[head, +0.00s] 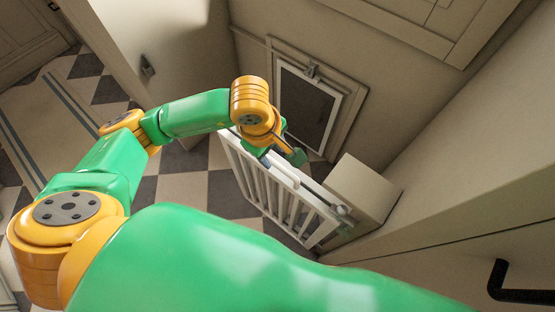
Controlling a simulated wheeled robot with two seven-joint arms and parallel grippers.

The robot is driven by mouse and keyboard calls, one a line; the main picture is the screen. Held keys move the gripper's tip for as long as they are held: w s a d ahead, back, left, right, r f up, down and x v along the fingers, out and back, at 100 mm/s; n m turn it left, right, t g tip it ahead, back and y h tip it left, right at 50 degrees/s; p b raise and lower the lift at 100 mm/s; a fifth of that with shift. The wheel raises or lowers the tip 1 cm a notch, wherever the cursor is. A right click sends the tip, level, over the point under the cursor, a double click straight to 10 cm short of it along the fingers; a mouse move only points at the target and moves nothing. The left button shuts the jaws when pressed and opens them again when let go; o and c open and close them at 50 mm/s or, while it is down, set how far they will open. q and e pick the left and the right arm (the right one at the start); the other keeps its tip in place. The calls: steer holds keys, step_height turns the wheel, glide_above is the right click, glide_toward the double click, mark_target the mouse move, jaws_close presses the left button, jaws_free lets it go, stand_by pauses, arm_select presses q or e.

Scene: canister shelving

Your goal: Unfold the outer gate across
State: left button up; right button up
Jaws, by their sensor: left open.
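A white barred gate (289,212) stands upright over the checkered floor at the middle of the head view. Its right end meets a beige box-like post (362,190), with a small pale fitting (342,211) at that end. The bars look close together, and I cannot tell how the panels are folded. My left gripper (283,158) is open at the gate's top rail, with its fingers pointing down and to the right. I cannot tell whether the fingers touch the rail. The wrist hides part of the gate's far end. My right gripper is not in view.
A small framed dark panel (304,108) is set in the wall behind the gate. Checkered floor (184,187) lies open left of the gate. A striped rug (45,125) lies at far left. A black handle (515,287) juts out at lower right.

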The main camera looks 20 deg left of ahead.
mark_target(278, 165)
arm_select(q)
steer(key=f, duration=0.4)
steer(key=w+f, duration=0.1)
steer(key=f, duration=0.1)
steer(key=shift+w+d+f, duration=0.1)
steer(key=shift+d+f, duration=0.15)
steer(key=shift+f, duration=0.1)
jaws_close()
stand_by(0.9)
